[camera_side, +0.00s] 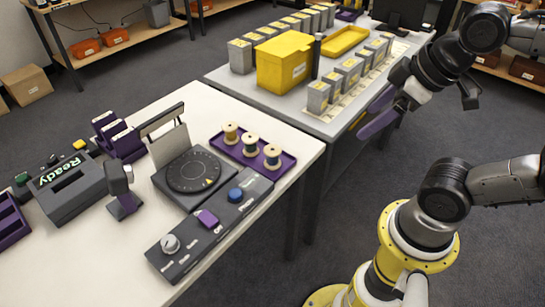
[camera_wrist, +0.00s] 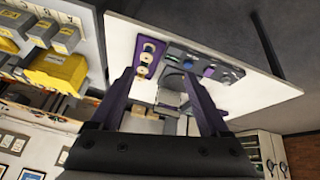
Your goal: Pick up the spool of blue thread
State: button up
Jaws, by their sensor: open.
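Three spools stand in a row on a purple tray (camera_side: 222,146) at the right edge of the white table.
A dark control panel (camera_side: 212,225) with knobs and a round dial (camera_side: 194,170) sit beside the tray. A dark "Ready" device (camera_side: 70,190) stands at left. A grey table (camera_side: 225,80) behind holds a yellow box (camera_side: 284,62) and several grey boxes. The air between gripper and tray looks free.

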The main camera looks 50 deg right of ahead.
jog(key=w+r+n, duration=0.3)
jog(key=n, duration=0.1)
jog(key=n+g+h, duration=0.1)
jog(key=n+g, duration=0.5)
jog(key=n, duration=0.5)
send_over(272, 150)
jog(key=a, duration=0.1)
notch_tip(272, 150, down, 23)
jog(key=shift+w+a+f, duration=0.1)
jog(key=shift+f, duration=0.05)
jog(key=shift+d+f, duration=0.25)
jog(key=shift+f, duration=0.75)
jog(key=shift+d+f, duration=0.2)
jog(key=shift+f, duration=0.85)
jog(key=shift+d+f, duration=0.25)
jog(key=shift+f, duration=0.75)
jog(key=c, duration=1.1)
jog(key=shift+r, duration=0.15)
